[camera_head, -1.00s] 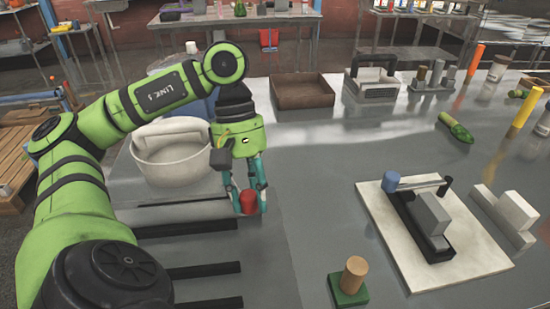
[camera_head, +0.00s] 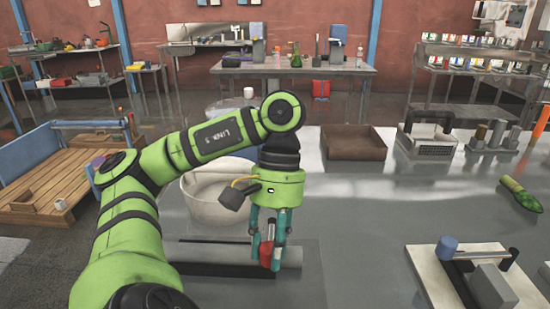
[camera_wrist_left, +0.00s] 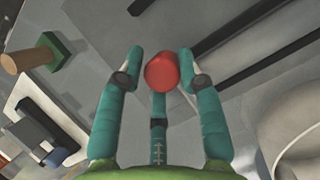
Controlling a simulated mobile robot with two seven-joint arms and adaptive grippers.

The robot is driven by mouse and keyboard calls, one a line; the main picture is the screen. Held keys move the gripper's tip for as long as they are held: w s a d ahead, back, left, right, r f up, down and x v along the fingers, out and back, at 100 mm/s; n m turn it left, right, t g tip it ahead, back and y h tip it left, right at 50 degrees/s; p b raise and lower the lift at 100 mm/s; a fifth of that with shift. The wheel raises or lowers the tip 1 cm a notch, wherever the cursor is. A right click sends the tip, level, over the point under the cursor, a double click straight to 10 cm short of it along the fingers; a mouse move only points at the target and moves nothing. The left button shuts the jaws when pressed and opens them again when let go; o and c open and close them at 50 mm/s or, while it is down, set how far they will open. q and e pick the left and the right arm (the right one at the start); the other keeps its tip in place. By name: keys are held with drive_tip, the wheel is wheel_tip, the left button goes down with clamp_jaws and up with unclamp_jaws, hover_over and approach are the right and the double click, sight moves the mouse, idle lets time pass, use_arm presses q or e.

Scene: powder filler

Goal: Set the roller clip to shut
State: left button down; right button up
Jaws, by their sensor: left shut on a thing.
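My left gripper (camera_head: 267,256) points down over the left part of the grey table. Its teal fingers are shut on a red knob (camera_head: 266,254), with a grey piece showing just above it. The red knob also shows as a round face between the fingertips in the left wrist view (camera_wrist_left: 161,72). A pale grey horizontal bar (camera_head: 215,253) lies at the fingers' level, partly hidden behind them. I cannot tell which part is the roller clip, or whether it is open or shut. My right gripper is in neither view.
A white bucket (camera_head: 205,200) stands behind my left arm. A pale board (camera_head: 430,272) with a blue-knobbed device (camera_head: 447,246) lies at right. The table between is clear.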

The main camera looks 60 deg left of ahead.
use_arm(q)
drive_tip(key=shift+s, duration=0.2)
drive_tip(key=c, duration=1)
unclamp_jaws()
drive_tip(key=shift+o, duration=0.3)
drive_tip(key=shift+s+a, duration=0.1)
drive_tip(key=shift+s, duration=0.15)
drive_tip(key=shift+w, duration=0.1)
drive_tip(key=shift+w+r, duration=0.1)
